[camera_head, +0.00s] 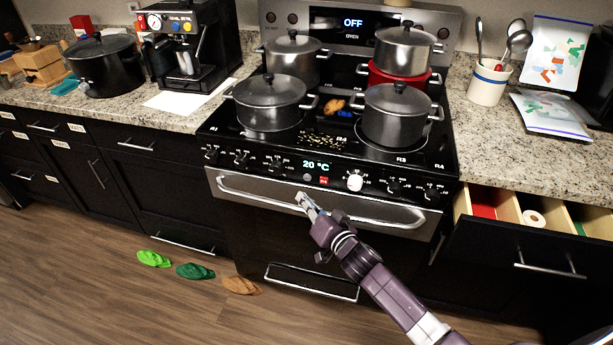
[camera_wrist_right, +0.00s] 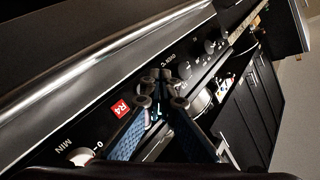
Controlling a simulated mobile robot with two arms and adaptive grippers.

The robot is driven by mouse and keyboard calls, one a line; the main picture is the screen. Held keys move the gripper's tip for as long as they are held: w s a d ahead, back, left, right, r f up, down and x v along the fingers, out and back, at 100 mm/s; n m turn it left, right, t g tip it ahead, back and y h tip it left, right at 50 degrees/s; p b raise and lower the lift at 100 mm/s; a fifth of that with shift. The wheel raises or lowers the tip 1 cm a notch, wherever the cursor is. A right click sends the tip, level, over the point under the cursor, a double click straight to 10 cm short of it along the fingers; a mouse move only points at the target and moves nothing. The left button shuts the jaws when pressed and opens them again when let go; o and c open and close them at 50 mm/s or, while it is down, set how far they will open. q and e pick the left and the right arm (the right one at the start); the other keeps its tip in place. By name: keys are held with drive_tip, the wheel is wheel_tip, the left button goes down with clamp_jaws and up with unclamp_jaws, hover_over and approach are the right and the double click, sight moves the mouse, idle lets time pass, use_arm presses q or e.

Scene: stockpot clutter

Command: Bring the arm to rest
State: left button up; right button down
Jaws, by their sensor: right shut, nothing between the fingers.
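My right arm (camera_head: 375,278) reaches in from the lower right of the head view. Its gripper (camera_head: 305,203) is in front of the oven door, close to the oven handle (camera_head: 250,189); I cannot tell whether they touch. In the right wrist view, the fingers of this gripper (camera_wrist_right: 162,90) come together at the tips with nothing between them. The stove's control panel and knobs show beyond them. My left gripper is not in view.
Several pots stand on the stove, including a front right pot (camera_head: 395,118) and a front left pot (camera_head: 268,105). An open drawer (camera_head: 520,235) juts out at right. Green and brown slippers (camera_head: 195,271) lie on the floor. A coffee machine (camera_head: 190,45) stands on the left counter.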

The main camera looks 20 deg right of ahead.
drive_tip(key=shift+s+a, duration=0.25)
drive_tip(key=shift+s, duration=0.2)
drive_tip(key=s+f+n+g+h, duration=0.15)
drive_tip(key=s+g, duration=0.25)
drive_tip(key=s, duration=0.9)
drive_tip(key=s+f+n+g+h, duration=0.1)
drive_tip(key=s+f+n+g, duration=0.25)
drive_tip(key=s, duration=0.85)
drive_tip(key=s+f+n+g+h, duration=0.15)
drive_tip(key=s+g, duration=0.35)
drive_tip(key=s, duration=0.8)
wheel_tip(320, 180, down, 25)
drive_tip(key=s+g+y, duration=0.1)
drive_tip(key=s+d+f, duration=0.2)
drive_tip(key=s+f, duration=0.6)
drive_tip(key=s, duration=0.1)
drive_tip(key=s+d+f+n+g, duration=0.1)
drive_tip(key=s+d+f, duration=0.1)
drive_tip(key=s+f, duration=0.7)
